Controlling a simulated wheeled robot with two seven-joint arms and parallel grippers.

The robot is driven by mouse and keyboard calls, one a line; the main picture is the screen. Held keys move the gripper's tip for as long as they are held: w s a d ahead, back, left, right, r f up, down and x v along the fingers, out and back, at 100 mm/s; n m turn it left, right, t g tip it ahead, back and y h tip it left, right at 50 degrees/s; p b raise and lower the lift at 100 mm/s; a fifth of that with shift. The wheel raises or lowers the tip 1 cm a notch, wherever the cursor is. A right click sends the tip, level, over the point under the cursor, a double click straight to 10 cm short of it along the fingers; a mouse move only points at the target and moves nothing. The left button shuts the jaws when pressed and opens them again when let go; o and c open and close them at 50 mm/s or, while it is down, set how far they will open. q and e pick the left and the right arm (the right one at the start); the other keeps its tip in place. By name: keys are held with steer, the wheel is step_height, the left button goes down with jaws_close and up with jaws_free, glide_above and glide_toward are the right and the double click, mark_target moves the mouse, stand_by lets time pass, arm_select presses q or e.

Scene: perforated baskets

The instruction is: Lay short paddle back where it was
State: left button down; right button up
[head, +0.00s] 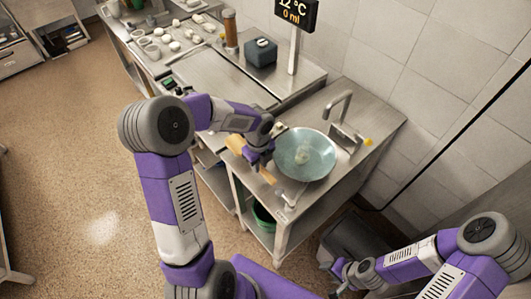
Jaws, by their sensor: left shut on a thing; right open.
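The short paddle is a light-brown wooden piece (235,143) at the left edge of the metal sink counter. Part of it is hidden behind my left gripper (257,156), which is shut on it, and a bit shows below the fingers. I cannot tell whether the paddle touches the counter. My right gripper (342,274) is open and empty at the lower right, apart from the counter.
A blue-green bowl (316,142) sits in the sink area just right of my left gripper, under a faucet (340,99). A display post (296,48) and a dark box (261,52) stand behind. A green bin (264,218) is beneath the counter.

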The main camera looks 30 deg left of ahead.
mark_target(259, 180)
arm_select(q)
steer(key=shift+f, duration=0.15)
steer(key=shift+s+f+b, duration=0.35)
steer(key=shift+s+b, duration=0.05)
steer(key=shift+b, duration=0.15)
step_height(259, 180, down, 5)
steer(key=b, duration=0.4)
steer(key=shift+w+r, duration=0.15)
steer(key=shift+f+b, duration=0.35)
steer(key=shift+f, duration=0.1)
steer(key=c, duration=0.9)
jaws_free()
step_height(259, 180, up, 8)
steer(key=shift+f+p, duration=0.15)
steer(key=shift+p, duration=0.9)
steer(key=shift+f, duration=0.1)
